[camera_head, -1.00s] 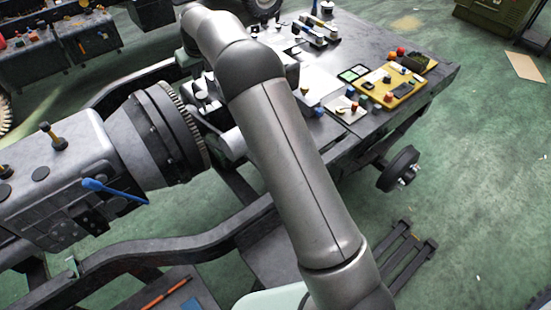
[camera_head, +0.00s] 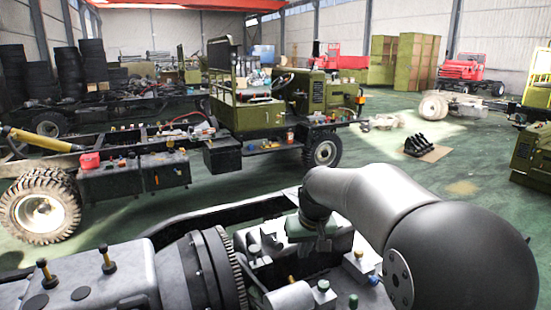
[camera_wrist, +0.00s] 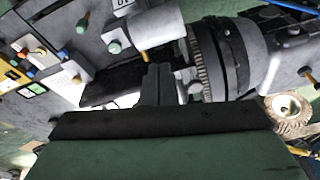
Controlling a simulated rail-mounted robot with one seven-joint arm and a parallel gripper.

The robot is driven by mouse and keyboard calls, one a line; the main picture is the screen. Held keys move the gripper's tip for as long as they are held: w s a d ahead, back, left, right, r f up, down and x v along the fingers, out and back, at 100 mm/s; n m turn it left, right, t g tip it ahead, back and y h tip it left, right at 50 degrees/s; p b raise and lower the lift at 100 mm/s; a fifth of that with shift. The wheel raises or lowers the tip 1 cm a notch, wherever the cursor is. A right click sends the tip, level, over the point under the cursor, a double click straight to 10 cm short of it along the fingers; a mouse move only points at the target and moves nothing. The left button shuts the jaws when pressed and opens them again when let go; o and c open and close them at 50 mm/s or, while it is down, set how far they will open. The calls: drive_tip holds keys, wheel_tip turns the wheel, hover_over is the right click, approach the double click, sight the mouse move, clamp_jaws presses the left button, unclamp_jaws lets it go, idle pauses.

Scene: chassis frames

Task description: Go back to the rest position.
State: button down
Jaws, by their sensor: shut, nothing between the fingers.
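My gripper (camera_wrist: 156,82) shows in the wrist view as a grey pair of fingers, shut and empty, beyond its dark green body. It points down over the engine and the bench beside it. In the head view my arm reaches in from the right and bends down over the bench. The fingertips cannot be made out there.
A grey engine and gearbox (camera_head: 110,280) with a toothed ring (camera_head: 225,270) lies close left of my arm. Small coloured knobs and blocks stand on the bench. A green truck chassis (camera_head: 243,120) stands behind. The green floor at right is partly clear.

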drive_tip(key=s+d+f+m, duration=0.1)
drive_tip(key=s+d+f, duration=0.1)
drive_tip(key=s, duration=0.8)
drive_tip(key=s+d+f+g, duration=0.1)
drive_tip(key=s+d+f, duration=0.1)
drive_tip(key=s, duration=0.8)
drive_tip(key=s+d+f+m+h, duration=0.1)
drive_tip(key=s+d+f, duration=0.1)
drive_tip(key=s, duration=0.8)
drive_tip(key=shift+d+f+m+g+b, duration=0.3)
drive_tip(key=shift+d+f+g+b, duration=0.1)
drive_tip(key=shift+d, duration=0.5)
drive_tip(key=shift+s+r, duration=0.1)
